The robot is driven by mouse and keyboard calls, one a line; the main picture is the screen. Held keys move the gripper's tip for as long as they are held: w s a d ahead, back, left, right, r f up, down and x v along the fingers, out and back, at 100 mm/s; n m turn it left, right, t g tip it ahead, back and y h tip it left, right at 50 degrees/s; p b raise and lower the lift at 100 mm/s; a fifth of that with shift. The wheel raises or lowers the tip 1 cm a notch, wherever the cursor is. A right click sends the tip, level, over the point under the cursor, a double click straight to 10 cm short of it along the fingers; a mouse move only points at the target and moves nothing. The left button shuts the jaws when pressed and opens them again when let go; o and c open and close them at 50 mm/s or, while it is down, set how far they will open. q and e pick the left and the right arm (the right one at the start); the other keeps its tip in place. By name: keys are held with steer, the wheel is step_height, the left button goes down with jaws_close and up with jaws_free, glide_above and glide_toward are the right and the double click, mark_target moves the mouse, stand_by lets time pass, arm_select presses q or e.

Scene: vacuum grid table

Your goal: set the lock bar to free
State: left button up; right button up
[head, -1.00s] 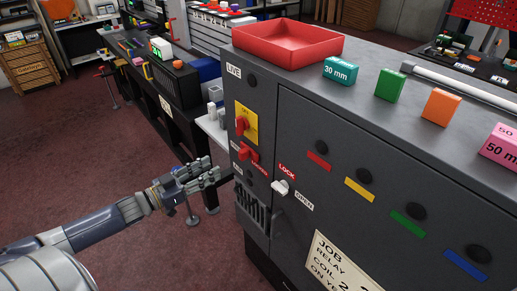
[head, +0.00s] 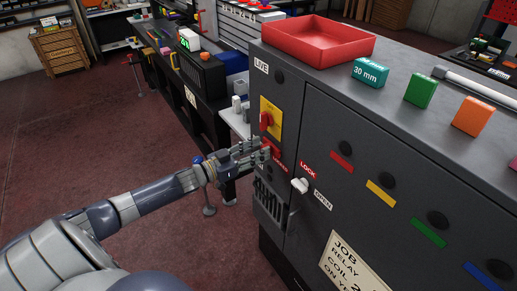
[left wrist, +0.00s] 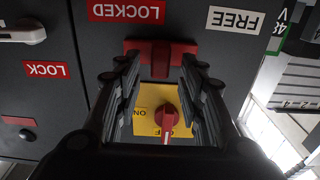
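The lock bar (left wrist: 134,44) is a red piece with a raised darker middle on the grey cabinet front. In the left wrist view, it sits below the red LOCKED label (left wrist: 126,11) and the white FREE label (left wrist: 235,20), nearer LOCKED. My left gripper (left wrist: 158,72) is open, with its fingers on either side of the bar's raised middle; I cannot tell whether they touch it. In the head view, my left gripper (head: 262,153) is at the cabinet's left edge and partly hides the bar. My right gripper is not in view.
A red switch knob (left wrist: 168,118) on a yellow plate (head: 270,118) is just above the bar on the cabinet. A white door handle (head: 299,185) is to the right, by LOCK and OPEN labels. A red tray (head: 318,42) and several blocks stand on top.

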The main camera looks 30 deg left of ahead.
arm_select(q)
steer(key=shift+w+d, duration=0.15)
steer(key=shift+w, duration=0.15)
jaws_close()
steer(key=a+b, duration=0.1)
steer(key=w+a+b, duration=0.1)
steer(key=a, duration=0.1)
steer(key=w+a+b, duration=0.1)
steer(key=a, duration=0.1)
stand_by(0.3)
jaws_free()
